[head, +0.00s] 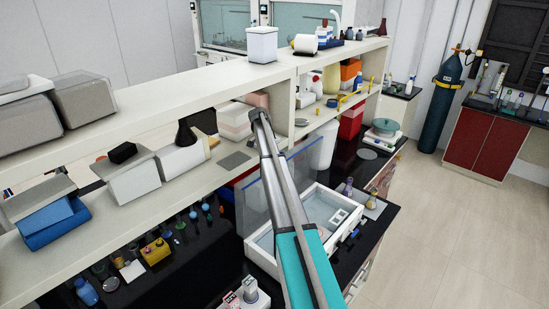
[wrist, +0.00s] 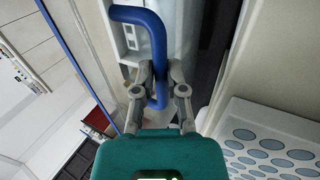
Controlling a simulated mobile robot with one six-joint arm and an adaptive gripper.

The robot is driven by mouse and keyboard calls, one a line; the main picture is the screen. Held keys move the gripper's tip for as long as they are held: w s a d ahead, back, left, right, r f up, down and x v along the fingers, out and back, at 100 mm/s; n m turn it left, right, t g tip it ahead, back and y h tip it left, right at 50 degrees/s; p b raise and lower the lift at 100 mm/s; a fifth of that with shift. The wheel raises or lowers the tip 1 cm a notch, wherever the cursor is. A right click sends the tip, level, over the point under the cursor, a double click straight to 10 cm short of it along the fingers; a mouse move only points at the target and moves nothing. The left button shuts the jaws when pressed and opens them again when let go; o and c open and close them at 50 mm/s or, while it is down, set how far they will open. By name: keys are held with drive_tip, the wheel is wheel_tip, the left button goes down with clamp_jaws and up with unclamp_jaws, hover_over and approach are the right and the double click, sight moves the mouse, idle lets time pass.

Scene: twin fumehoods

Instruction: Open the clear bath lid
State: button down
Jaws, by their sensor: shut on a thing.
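In the wrist view, my gripper (wrist: 160,74) is shut on the blue bar handle (wrist: 153,30) of the lid, with the bar between its fingers. A blue lid edge (wrist: 68,45) runs down the left of that view. In the head view, the clear lid (head: 252,208) stands steeply raised along the back side of the white bath (head: 262,258). The bath's inside is partly in sight. My arm crosses in front of the lid and bath, and the gripper and handle cannot be made out there.
A white shelf (head: 150,80) runs above the black bench, close behind the raised lid. Small bottles (head: 346,187) stand right of the bath. A yellow box (head: 155,251) and several vials are at its left. A white rack with round holes (wrist: 270,143) shows in the wrist view.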

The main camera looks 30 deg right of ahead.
drive_tip(key=shift+w+d, duration=0.1)
drive_tip(key=shift+d, duration=0.15)
drive_tip(key=c, duration=0.7)
unclamp_jaws()
drive_tip(key=shift+a, duration=0.1)
drive_tip(key=shift+a, duration=0.1)
